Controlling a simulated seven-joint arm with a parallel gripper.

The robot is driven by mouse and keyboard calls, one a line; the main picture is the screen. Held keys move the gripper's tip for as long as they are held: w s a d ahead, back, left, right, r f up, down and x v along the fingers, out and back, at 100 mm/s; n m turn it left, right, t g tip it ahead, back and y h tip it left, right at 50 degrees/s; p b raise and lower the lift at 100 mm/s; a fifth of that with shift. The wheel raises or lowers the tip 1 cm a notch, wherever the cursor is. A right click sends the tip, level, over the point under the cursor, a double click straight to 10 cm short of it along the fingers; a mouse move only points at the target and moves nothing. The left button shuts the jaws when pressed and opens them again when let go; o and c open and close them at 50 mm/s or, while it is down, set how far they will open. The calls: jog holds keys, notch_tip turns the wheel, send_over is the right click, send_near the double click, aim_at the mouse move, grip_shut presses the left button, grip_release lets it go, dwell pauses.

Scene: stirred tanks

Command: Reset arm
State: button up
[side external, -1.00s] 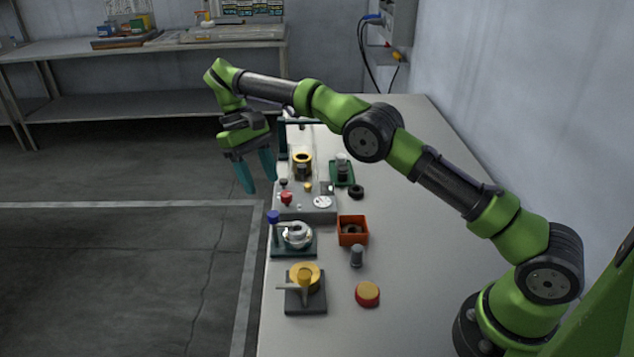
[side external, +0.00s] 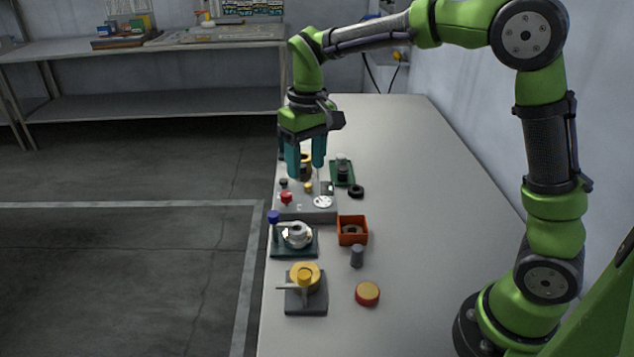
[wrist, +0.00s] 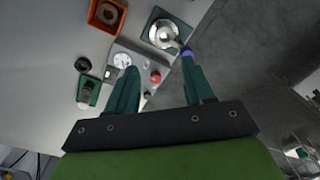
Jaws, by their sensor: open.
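My gripper (side external: 307,172) is open and empty. Its two teal fingers point down above the far part of the bench, over the grey control panel (side external: 308,216). In the wrist view the fingers of my gripper (wrist: 160,80) are spread apart with nothing between them. The panel carries a red knob (side external: 286,198) and a white dial (side external: 323,202). In the side view the fingers partly hide a yellow-topped part (side external: 307,158) behind them.
On the bench are a silver vessel with a blue-knobbed handle (side external: 297,235), an orange box (side external: 352,231), a yellow valve on a dark base (side external: 304,275), a red-yellow disc (side external: 367,294), a grey cylinder (side external: 357,256), a black ring (side external: 356,191) and a green tray (side external: 343,173). The right side is clear.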

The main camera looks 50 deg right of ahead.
jog(key=s+d+r+m+t, duration=0.1)
jog(key=s+r+t, duration=0.1)
jog(key=s, duration=0.7)
jog(key=s+d+r+m+t+y, duration=0.1)
jog(key=s+t, duration=0.4)
jog(key=s, duration=0.5)
jog(key=shift+r+m, duration=0.4)
jog(key=shift+r, duration=0.3)
